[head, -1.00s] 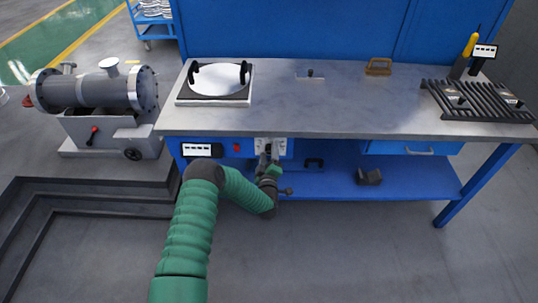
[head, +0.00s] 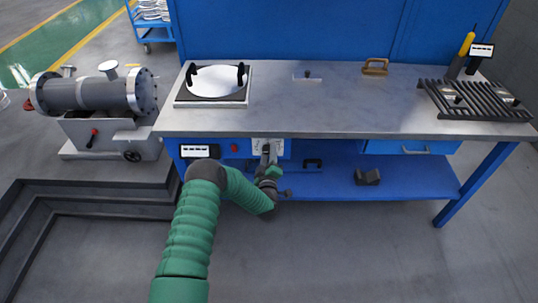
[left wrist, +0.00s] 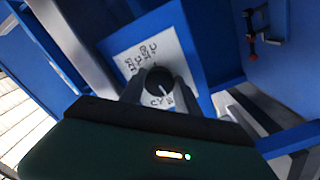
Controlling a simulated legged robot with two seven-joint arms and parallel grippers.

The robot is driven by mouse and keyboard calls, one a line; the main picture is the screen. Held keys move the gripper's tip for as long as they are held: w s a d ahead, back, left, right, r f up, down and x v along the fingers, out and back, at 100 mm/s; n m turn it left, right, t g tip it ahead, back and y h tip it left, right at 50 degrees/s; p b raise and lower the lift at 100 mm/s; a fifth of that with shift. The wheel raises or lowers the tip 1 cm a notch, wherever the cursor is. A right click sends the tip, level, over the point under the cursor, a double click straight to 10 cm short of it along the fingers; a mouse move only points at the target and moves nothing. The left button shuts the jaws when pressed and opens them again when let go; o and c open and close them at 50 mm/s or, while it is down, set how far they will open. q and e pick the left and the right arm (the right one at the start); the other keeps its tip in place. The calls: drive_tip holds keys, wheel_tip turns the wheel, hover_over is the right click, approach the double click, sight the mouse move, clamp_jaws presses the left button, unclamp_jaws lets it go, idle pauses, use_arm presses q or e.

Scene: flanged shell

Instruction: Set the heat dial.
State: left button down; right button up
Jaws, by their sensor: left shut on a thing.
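The heat dial (left wrist: 157,78) is a round black knob with a white pointer line, on a white plate (left wrist: 126,62) with dark printed marks around it. In the head view the plate (head: 277,146) sits on the blue front under the bench's left part. My left gripper (left wrist: 160,87) has its two grey fingers on either side of the knob and is shut on it. In the head view the gripper (head: 267,156) hides the knob itself. The pointer's exact mark is too blurred to read. My right gripper is not in view.
A small display (head: 200,151) and a red button (head: 234,148) are left of the dial. Above, a round white plate (head: 216,81) with black clamps lies on the bench top (head: 330,110). A dark block (head: 367,177) rests on the blue lower shelf (head: 415,186).

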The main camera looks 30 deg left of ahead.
use_arm(q)
drive_tip(key=m, duration=0.4)
drive_tip(key=shift+w+a+r+m, duration=0.1)
drive_tip(key=shift+a+r+m, duration=0.1)
drive_tip(key=shift+r+m, duration=0.1)
drive_tip(key=m, duration=0.9)
drive_tip(key=m+b, duration=0.1)
drive_tip(key=m, duration=0.4)
drive_tip(key=shift+m+b, duration=0.3)
drive_tip(key=shift+m, duration=0.1)
drive_tip(key=c, duration=1.2)
unclamp_jaws()
drive_tip(key=shift+c, duration=0.2)
drive_tip(key=o, duration=0.4)
drive_tip(key=shift+f, duration=0.15)
drive_tip(key=shift+c, duration=0.2)
